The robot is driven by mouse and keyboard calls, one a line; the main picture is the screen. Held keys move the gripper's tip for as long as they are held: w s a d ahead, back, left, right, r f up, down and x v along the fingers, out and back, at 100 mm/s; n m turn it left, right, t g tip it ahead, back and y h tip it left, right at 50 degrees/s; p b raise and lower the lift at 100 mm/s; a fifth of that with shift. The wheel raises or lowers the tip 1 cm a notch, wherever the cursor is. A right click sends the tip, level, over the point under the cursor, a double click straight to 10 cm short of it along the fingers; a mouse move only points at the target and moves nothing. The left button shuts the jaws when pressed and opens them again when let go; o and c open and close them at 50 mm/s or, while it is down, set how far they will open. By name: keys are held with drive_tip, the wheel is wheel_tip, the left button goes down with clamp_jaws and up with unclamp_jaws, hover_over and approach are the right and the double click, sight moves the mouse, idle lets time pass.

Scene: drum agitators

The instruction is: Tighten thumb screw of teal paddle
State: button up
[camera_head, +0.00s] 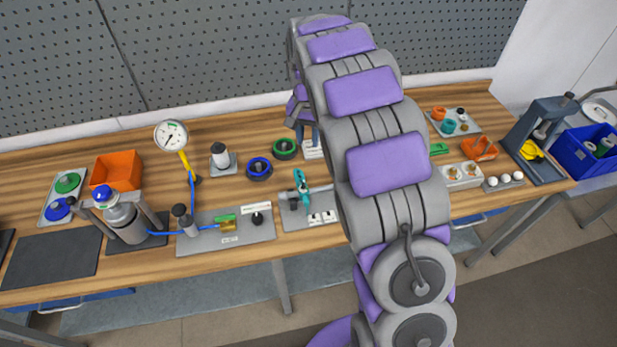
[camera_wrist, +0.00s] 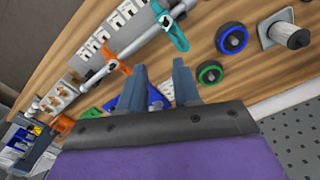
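The teal paddle (camera_head: 301,188) stands at the grey bench plate (camera_head: 278,221), left of my arm in the head view. In the wrist view the teal paddle (camera_wrist: 172,28) sits on a grey shaft (camera_wrist: 145,38) at the top centre, beyond my fingers and apart from them. Its thumb screw is too small to make out. My gripper (camera_wrist: 160,80) is open in the wrist view, with nothing between its two fingers. In the head view my gripper (camera_head: 303,122) is left of my arm, above the bench and partly hidden by it.
An orange part (camera_wrist: 116,63) sits along the same shaft. A blue-ringed wheel (camera_head: 259,169) and green-ringed wheel (camera_head: 285,149) lie behind the plate. A pressure gauge (camera_head: 171,135) stands left. A pegboard (camera_head: 220,50) backs the bench. My arm hides the bench's middle right.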

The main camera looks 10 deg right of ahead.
drive_tip(key=shift+r, duration=0.75)
drive_tip(key=shift+p, duration=0.4)
wheel_tip(320, 180, up, 17)
drive_tip(key=shift+r+p, duration=0.15)
drive_tip(key=shift+p, duration=0.15)
drive_tip(key=shift+a, duration=0.1)
idle(0.3)
